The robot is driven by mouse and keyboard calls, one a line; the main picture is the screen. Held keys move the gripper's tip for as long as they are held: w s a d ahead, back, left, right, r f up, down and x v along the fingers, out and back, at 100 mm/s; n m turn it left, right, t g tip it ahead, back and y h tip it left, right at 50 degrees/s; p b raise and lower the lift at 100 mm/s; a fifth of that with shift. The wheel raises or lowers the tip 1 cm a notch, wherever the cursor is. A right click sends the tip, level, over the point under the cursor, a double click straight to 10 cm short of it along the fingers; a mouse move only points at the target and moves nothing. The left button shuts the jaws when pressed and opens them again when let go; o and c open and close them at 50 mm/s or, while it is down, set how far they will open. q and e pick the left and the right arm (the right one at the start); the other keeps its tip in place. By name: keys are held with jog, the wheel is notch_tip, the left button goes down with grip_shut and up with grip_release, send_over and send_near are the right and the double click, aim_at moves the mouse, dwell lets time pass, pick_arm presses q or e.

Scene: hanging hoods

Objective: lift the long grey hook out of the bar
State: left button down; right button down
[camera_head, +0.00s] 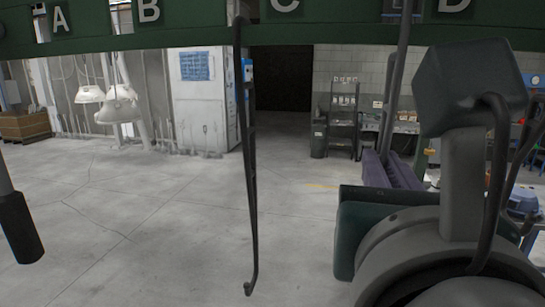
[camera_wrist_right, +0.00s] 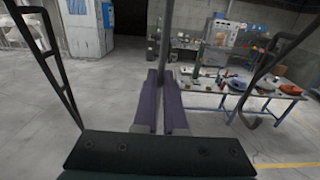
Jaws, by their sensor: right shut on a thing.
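The long grey hook (camera_head: 402,50) runs up past the bar, left of the letter D, and out of the top of the head view. Its top end is out of view. My right gripper (camera_head: 377,158) has purple fingers and is shut on the grey hook's shaft. In the right wrist view the shaft (camera_wrist_right: 167,35) stands between the fingertips (camera_wrist_right: 165,74). Its lower part is hidden by my gripper. The green bar (camera_head: 330,33) crosses the top of the head view with letters A to D. My left gripper is not in view.
A long dark hook (camera_head: 250,170) hangs from the bar between B and C, left of my right gripper; it also shows in the wrist view (camera_wrist_right: 48,62). Another dark hook (camera_wrist_right: 268,78) hangs to the right. A grey rod with a black sleeve (camera_head: 20,228) shows at far left.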

jog(key=shift+p+v, duration=0.55)
jog(key=shift+v, duration=1.2)
